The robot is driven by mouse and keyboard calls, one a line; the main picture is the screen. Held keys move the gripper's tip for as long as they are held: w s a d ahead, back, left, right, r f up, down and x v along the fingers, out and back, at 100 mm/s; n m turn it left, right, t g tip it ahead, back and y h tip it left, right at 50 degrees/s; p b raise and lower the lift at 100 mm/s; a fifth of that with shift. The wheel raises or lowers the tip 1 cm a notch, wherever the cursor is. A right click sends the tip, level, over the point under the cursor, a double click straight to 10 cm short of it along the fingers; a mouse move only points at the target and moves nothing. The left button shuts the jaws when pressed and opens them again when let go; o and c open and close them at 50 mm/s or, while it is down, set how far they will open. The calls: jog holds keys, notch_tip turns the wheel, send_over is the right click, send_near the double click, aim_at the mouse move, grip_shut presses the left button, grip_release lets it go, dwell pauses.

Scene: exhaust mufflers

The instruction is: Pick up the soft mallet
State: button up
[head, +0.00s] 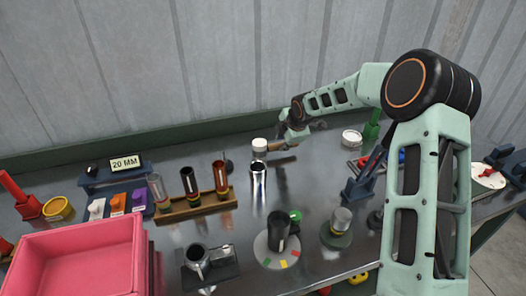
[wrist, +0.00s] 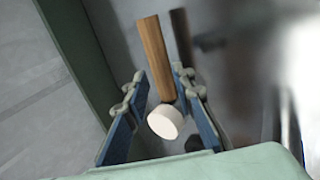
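The soft mallet has a pale wooden handle (wrist: 153,55) and a white round head (wrist: 165,121) in the wrist view. My gripper (wrist: 160,80) is open, with one blue-padded finger on each side of the mallet. The mallet lies between the fingers, closer to the right one; I cannot tell whether that finger touches it. In the head view my gripper (head: 287,139) is low over the back of the bench, beside a wooden handle (head: 284,160) and a white round piece (head: 259,145). My gripper partly hides that area.
A chrome tube (head: 258,177) stands just in front of the gripper. A wooden rack (head: 196,207) with several tubes is to the left. A pink bin (head: 80,260) fills the front left. A white-topped round container (head: 352,137) stands right of the gripper. The wall is close behind.

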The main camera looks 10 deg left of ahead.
aim_at(281, 144)
jog(key=x, duration=0.4)
jog(key=shift+w+f, duration=0.2)
jog(key=shift+f, duration=0.2)
grip_shut()
